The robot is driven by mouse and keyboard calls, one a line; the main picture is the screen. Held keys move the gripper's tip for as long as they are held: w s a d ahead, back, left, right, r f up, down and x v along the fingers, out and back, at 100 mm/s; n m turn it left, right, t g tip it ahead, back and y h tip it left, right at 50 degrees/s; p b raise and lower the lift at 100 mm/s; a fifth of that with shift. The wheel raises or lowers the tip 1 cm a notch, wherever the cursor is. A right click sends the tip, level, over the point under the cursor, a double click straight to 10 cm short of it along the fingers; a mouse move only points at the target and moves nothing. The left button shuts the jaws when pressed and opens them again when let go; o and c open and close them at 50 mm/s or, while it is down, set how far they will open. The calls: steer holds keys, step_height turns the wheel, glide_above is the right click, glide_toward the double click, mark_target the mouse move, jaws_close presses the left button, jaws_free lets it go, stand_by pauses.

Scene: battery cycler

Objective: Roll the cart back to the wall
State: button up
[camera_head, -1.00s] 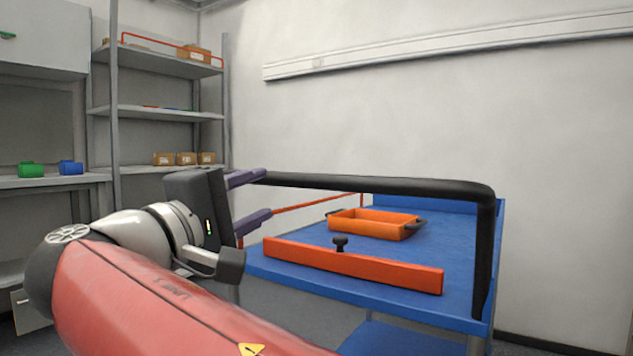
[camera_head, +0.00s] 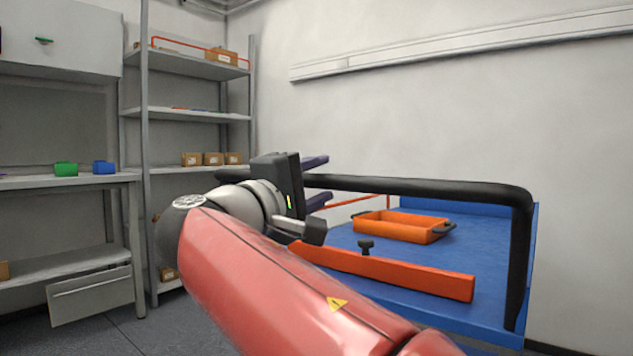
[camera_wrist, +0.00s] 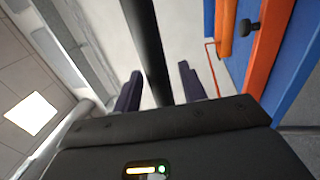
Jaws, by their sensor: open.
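The cart has a blue top deck (camera_head: 372,262) and stands right of centre in the head view, near the white wall (camera_head: 440,120). Its black handle bar (camera_head: 420,187) runs along the near side and bends down at the right. My gripper (camera_head: 329,177) is open at the left part of the bar, with one purple finger above it and one below. In the wrist view the bar (camera_wrist: 148,45) passes between the spread fingers of my gripper (camera_wrist: 159,85). I cannot tell whether either finger touches it.
An orange tray (camera_head: 402,227) sits on the deck, behind an orange front rail (camera_head: 388,270) with a black knob (camera_head: 366,247). Grey shelving with small boxes (camera_head: 213,159) and a workbench (camera_head: 65,182) stand at left. Some floor (camera_head: 100,335) is clear at lower left.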

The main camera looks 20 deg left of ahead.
jaws_close()
